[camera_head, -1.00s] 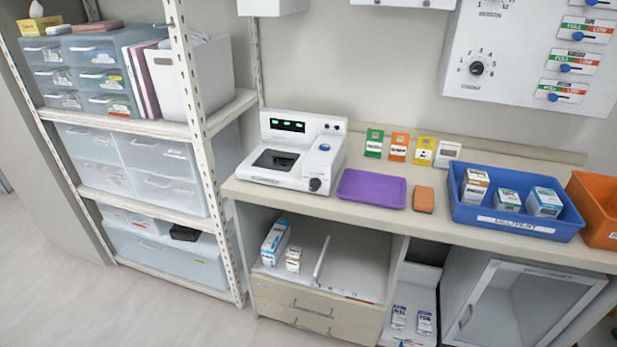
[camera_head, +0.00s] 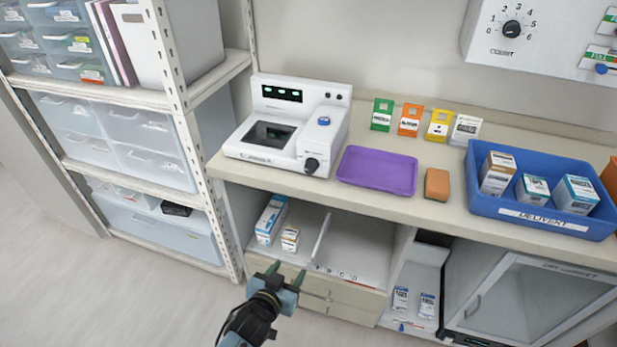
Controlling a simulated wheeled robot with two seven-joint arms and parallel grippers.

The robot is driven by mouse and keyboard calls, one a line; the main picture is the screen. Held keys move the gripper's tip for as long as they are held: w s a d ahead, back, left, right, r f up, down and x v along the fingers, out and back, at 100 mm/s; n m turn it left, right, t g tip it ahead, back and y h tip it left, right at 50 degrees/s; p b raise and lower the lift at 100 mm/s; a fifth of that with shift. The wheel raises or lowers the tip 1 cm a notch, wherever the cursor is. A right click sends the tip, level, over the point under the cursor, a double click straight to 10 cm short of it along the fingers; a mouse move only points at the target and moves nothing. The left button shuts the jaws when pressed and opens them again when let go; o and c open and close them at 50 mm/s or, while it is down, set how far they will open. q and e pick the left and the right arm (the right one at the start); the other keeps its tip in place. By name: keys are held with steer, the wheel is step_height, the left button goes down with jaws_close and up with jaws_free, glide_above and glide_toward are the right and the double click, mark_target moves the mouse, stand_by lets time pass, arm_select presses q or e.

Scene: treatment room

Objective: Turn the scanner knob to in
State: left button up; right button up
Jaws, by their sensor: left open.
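The scanner (camera_head: 288,128) is a white boxy device at the left end of the counter, with a dark window, a small display with green marks and a blue button on top. Its black knob (camera_head: 312,165) is on the front face at the lower right. The knob's pointer setting is too small to read. My left gripper (camera_head: 285,272) is open and empty, in front of the drawers below the counter. It is lower than the knob and well apart from it. My right gripper is not in view.
A purple tray (camera_head: 377,171) and an orange-brown block (camera_head: 437,184) lie right of the scanner. A blue bin (camera_head: 508,207) with boxes stands farther right. The counter (camera_head: 257,175) has a front edge above the open shelf (camera_head: 350,250). A metal rack (camera_head: 185,110) stands left.

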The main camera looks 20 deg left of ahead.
mark_target(309, 169)
arm_select(q)
steer(key=w+r+t, duration=0.2)
steer(key=w+r, duration=0.1)
steer(key=r, duration=0.6)
steer(key=w+r+t, duration=0.3)
steer(key=r, duration=0.5)
steer(key=shift+n+y, duration=0.3)
steer(key=shift+n, duration=0.1)
steer(key=w, duration=0.4)
steer(key=w+b, duration=0.1)
steer(key=w, duration=0.3)
steer(key=w+b, duration=0.1)
steer(key=w, duration=0.3)
steer(key=shift+w+a, duration=0.25)
steer(key=shift+w, duration=0.1)
steer(key=c, duration=1)
steer(key=shift+o, duration=0.2)
